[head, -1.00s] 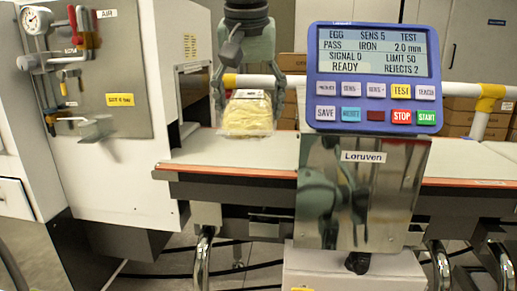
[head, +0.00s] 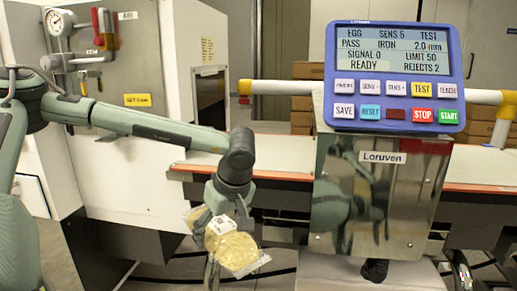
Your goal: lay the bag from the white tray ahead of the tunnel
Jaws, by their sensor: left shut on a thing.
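My left gripper (head: 222,203) is shut on a clear bag of pale yellow contents (head: 238,250) with a white printed label. The bag hangs tilted below the gripper, in front of and lower than the near edge of the belt (head: 285,150). The white tunnel housing (head: 130,165) stands on the left, its dark opening facing the belt. The fingertips are partly hidden by the bag. I see no white tray that I can make out, and my right gripper is not in view.
A blue control panel (head: 395,78) on a shiny steel box (head: 368,205) stands before the belt at right. A white rail (head: 280,87) with yellow fittings runs behind. The belt's visible stretch between housing and panel is bare.

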